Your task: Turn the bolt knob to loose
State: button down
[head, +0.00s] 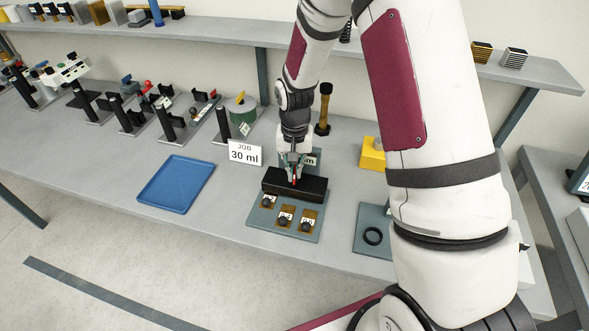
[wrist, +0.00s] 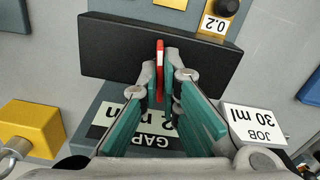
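My gripper (head: 293,170) points down at a long black block (head: 310,186) on a grey-blue base plate (head: 258,224). In the wrist view the fingertips (wrist: 161,68) stand close on both sides of a thin upright red piece (wrist: 160,52) at the near face of the black block (wrist: 110,45). The fingers look shut on this red piece, but its lower part is hidden. Several small dark knobs sit on brown pads in front of the block; one (wrist: 228,6) has a 0.2 label. I cannot tell whether the red piece is the bolt knob.
A GAP sign (wrist: 135,125) lies behind the block. A JOB 30 ml sign (head: 244,153) stands to its left. A blue tray (head: 176,187) lies further left, a yellow block (head: 371,154) to the right.

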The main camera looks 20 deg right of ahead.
jog(key=n, duration=0.4)
jog(key=shift+n, duration=0.3)
jog(key=n, duration=0.3)
jog(key=shift+n, duration=0.4)
jog(key=n, duration=0.3)
jog(key=shift+n, duration=2)
jog(key=c, duration=1.8)
grip_release()
jog(key=shift+r, duration=0.1)
